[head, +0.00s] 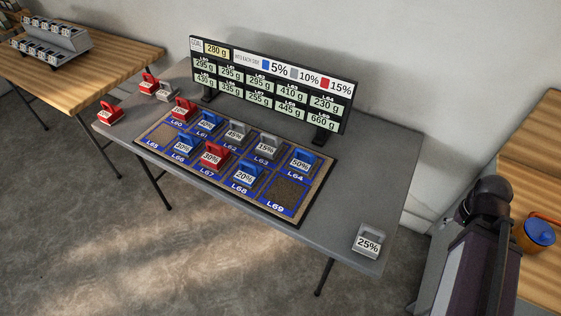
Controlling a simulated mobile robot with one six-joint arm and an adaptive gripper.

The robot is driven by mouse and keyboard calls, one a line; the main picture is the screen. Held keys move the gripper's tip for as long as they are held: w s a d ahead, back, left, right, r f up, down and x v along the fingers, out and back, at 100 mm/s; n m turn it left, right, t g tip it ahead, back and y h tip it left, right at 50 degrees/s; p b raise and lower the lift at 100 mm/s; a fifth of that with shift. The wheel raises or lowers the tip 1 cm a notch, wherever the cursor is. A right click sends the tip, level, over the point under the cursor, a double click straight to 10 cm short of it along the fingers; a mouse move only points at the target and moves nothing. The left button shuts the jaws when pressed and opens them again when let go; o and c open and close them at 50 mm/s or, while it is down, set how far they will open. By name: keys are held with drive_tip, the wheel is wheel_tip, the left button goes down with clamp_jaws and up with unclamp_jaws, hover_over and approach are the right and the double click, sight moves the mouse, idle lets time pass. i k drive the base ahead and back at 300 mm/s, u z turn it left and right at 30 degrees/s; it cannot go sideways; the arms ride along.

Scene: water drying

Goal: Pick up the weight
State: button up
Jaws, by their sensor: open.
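Several block-shaped weights with handles and percent labels stand on the grey table (345,215). A grey 25% weight (368,243) stands alone near the table's right front corner. Blue, red and grey weights stand in a tray (288,222) with labelled cells, among them a blue 50% weight (302,163), a blue 20% weight (245,177) and a red 30% weight (212,157). Red weights (109,116) and a grey one (165,94) stand outside the tray at the left. Which weight is meant cannot be told. My gripper is not visible.
A sign board (270,85) with gram values and a colour key stands behind the tray. Cell L69 (287,192) is empty. A wooden table (95,65) with a grey rack (50,45) is at left. An orange-and-blue pot (537,235) is at right, beside my arm.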

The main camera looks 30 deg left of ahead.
sight(303, 161)
drive_tip(key=u, duration=1.25)
drive_tip(key=k, duration=0.95)
drive_tip(key=i, duration=0.8)
drive_tip(key=u, duration=0.05)
